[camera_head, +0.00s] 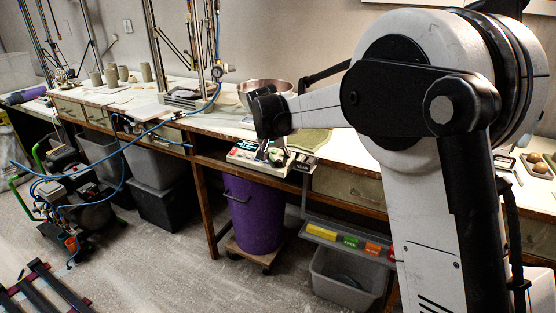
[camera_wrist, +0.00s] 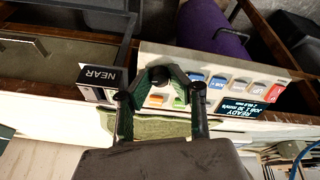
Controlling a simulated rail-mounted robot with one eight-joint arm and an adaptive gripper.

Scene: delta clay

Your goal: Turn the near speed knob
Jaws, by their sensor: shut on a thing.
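The control panel is a pale box at the bench's front edge in the head view (camera_head: 240,155). It fills the upper right of the wrist view (camera_wrist: 215,62), with coloured buttons and a lit READY display (camera_wrist: 242,108). A black NEAR sign (camera_wrist: 100,76) stands beside its left end. The near speed knob (camera_wrist: 158,75), a dark rounded knob, sits close to that sign. My gripper (camera_wrist: 160,82) reaches down to the panel, its two fingers on either side of the knob and shut on it. In the head view my gripper (camera_head: 273,150) hides the knob.
A copper-coloured bowl (camera_head: 262,90) stands on the bench behind my wrist. A purple bin (camera_head: 252,215) is under the bench below the panel. A grey bin (camera_head: 345,275) and a shelf with coloured labels (camera_head: 350,242) are to its right. A green cloth (camera_wrist: 150,128) lies behind the panel.

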